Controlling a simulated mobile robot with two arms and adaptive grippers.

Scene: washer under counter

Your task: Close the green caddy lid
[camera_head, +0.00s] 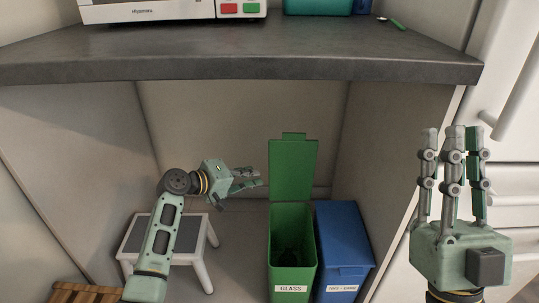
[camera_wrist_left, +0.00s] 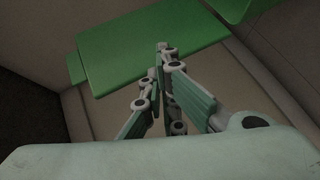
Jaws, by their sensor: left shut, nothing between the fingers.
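The green caddy (camera_head: 291,238) labelled GLASS stands on the floor under the counter. Its green lid (camera_head: 292,168) is open and stands upright at the back of the caddy. Dark contents show inside. My left gripper (camera_head: 257,178) is shut and empty, just left of the lid, with a small gap in the head view. In the left wrist view the lid (camera_wrist_left: 150,48) lies beyond the shut fingers (camera_wrist_left: 162,50); whether they touch it I cannot tell. My right gripper (camera_head: 452,135) points up at the right, away from the caddy, its fingers spaced apart and empty.
A blue caddy (camera_head: 343,245) with its lid down stands right of the green one. A step stool (camera_head: 205,238) stands at the left behind my left arm. The grey counter (camera_head: 240,55) overhangs above, with a microwave (camera_head: 160,9) on it. White cabinet fronts (camera_head: 510,165) are at the right.

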